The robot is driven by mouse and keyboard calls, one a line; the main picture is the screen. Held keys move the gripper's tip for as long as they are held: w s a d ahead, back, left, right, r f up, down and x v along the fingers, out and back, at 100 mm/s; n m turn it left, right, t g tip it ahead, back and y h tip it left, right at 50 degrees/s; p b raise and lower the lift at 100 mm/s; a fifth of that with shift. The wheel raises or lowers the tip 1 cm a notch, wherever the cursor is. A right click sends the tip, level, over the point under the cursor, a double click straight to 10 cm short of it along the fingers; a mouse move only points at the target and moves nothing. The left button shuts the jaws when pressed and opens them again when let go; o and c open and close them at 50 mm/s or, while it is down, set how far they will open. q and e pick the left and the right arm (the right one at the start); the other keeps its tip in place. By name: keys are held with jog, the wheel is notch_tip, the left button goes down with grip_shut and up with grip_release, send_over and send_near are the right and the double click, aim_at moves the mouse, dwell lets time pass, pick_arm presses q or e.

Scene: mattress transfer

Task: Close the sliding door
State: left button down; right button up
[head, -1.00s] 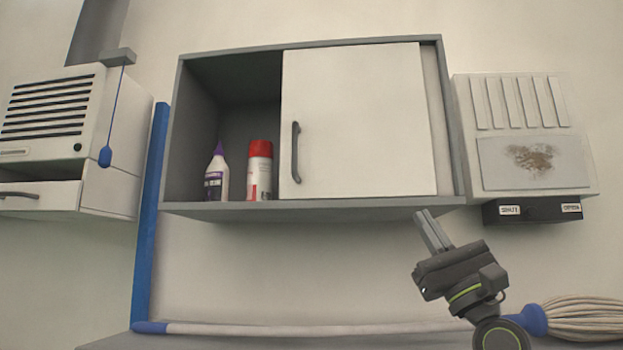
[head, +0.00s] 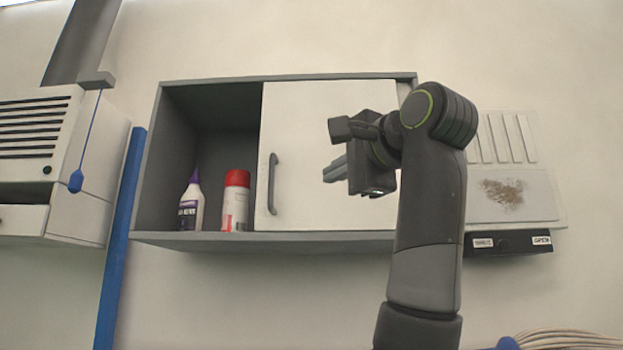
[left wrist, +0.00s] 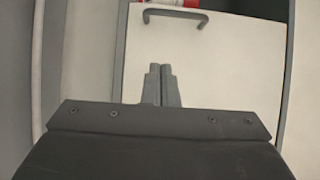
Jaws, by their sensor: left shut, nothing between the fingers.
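A wall cabinet (head: 200,239) has a white sliding door (head: 310,110) with a dark vertical handle (head: 272,184). The door covers the right part of the front, and the left part is open. In the left wrist view the door (left wrist: 225,70) fills the middle, with its handle (left wrist: 175,17) at the top. My left gripper (head: 330,170) is shut and empty in front of the door, right of the handle and apart from it. Its shut fingertips (left wrist: 160,70) point toward the handle in the left wrist view. My arm hides the door's right part. My right gripper is not in view.
A purple-capped bottle (head: 191,206) and a red-capped can (head: 236,203) stand in the open left part. A blue post (head: 120,240) and a white drawer unit (head: 85,190) are at the left. A stained panel (head: 510,194) and dark box (head: 510,243) are at the right.

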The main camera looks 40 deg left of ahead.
pick_arm(q)
jog(key=p, duration=0.3)
send_near(285, 189)
jog(key=f, duration=0.2)
jog(key=a, duration=0.1)
jog(key=s+a, duration=0.1)
jog(key=a, duration=0.1)
jog(key=a+p, duration=0.1)
jog(key=shift+s+a, duration=0.2)
jog(key=shift+s, duration=0.2)
jog(key=shift+a, duration=0.1)
